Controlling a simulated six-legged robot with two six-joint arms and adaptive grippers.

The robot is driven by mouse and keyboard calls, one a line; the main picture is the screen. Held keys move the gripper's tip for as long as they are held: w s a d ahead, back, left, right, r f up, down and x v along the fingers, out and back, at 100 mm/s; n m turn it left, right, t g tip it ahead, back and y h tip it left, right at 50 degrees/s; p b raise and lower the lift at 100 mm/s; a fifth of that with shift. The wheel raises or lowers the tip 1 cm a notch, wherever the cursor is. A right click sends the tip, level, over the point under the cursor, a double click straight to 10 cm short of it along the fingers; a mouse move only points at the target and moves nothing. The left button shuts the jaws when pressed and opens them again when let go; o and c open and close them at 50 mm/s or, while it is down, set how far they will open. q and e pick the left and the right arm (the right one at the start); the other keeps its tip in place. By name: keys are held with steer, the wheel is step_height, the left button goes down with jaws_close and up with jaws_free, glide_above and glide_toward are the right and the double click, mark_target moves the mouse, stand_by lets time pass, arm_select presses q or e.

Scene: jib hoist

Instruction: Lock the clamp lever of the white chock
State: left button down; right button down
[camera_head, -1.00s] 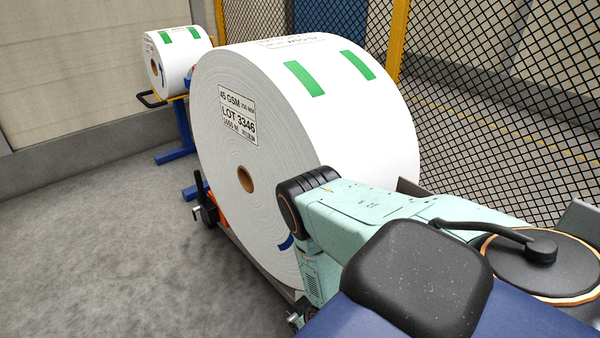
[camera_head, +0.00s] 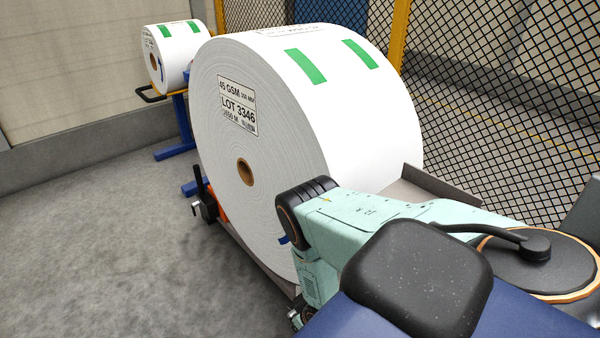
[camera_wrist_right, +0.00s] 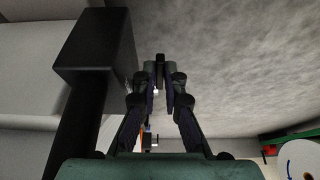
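In the head view a clamp with an upright black lever (camera_head: 198,187) and an orange part (camera_head: 217,203) stands at the left foot of the large white roll (camera_head: 300,130). I cannot make out a white chock. A large black block on a bar (camera_wrist_right: 95,55) stands left of the fingers. My left gripper is not in view.
The roll rests on a grey metal base with a raised plate (camera_head: 430,187) at right. A smaller white roll (camera_head: 175,50) sits on a blue stand (camera_head: 182,125) behind. A mesh fence (camera_head: 500,90) runs along the right. The grey floor (camera_head: 100,250) at left is clear.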

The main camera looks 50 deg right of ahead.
steer(key=shift+s+f, duration=0.1)
stand_by(0.4)
steer(key=shift+s+a+f+t, duration=0.15)
steer(key=shift+f+t, duration=0.1)
steer(key=shift+t, duration=0.25)
steer(key=shift+s+d+f+t, duration=0.1)
steer(key=shift+f+t, duration=0.1)
steer(key=shift+t, duration=0.3)
steer(key=shift+s+f+t, duration=0.1)
steer(key=shift+f+t, duration=0.25)
steer(key=shift+t, duration=0.45)
steer(key=shift+f+t+h, duration=0.2)
steer(key=shift+f+t, duration=0.15)
steer(key=shift+t, duration=0.45)
steer(key=shift+f+t+h, duration=0.2)
steer(key=shift+f+t, duration=0.15)
steer(key=shift+t, duration=0.45)
steer(key=shift+w+f, duration=0.1)
steer(key=shift+w, duration=0.1)
steer(key=c, duration=1.7)
jaws_free()
